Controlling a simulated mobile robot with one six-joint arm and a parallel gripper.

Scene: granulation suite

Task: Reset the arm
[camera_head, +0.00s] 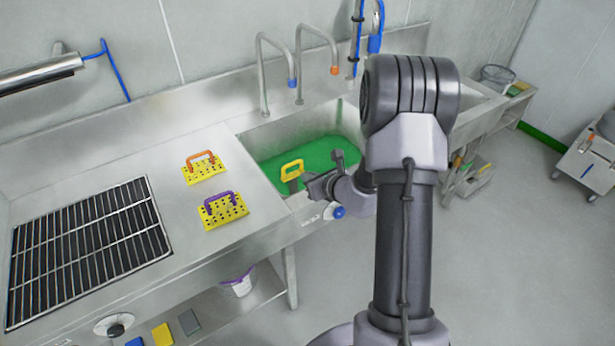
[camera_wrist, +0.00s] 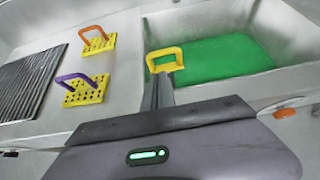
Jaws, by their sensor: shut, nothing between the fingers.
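My arm reaches from the right over the front edge of the sink. My gripper (camera_head: 293,184) is shut and empty; its fingers also show in the wrist view (camera_wrist: 158,92). A yellow handle (camera_head: 292,165) stands just beyond the fingertips, over the green-filled sink in the head view. In the wrist view the yellow handle (camera_wrist: 165,54) appears right above the fingertips. Whether they touch it, and what is under the handle, I cannot tell.
The sink (camera_head: 262,142) holds green liquid or a green floor. Left of it on the steel counter (camera_head: 120,165) are yellow perforated plates with an orange handle (camera_head: 204,167) and a purple handle (camera_head: 222,209), then a dark slatted grate (camera_head: 85,245). Taps (camera_head: 299,65) rise behind the sink.

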